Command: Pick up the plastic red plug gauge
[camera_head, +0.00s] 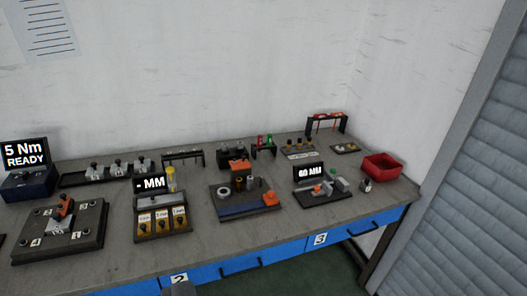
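A small black stand (264,151) stands toward the back of the workbench, near the middle. It holds a green-topped piece (260,140) and a red-topped piece (269,139) side by side, both upright. The red one looks like the red plug gauge, but it is too small to tell its material. Its lower part is hidden by the stand. My gripper is not clearly visible in this view, and nothing touches the stand.
The bench (120,250) has blue drawers along its front. A red bin (382,165) is at the right end. A black rack (327,118) stands behind. A grey shape (180,289) shows at the bottom edge.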

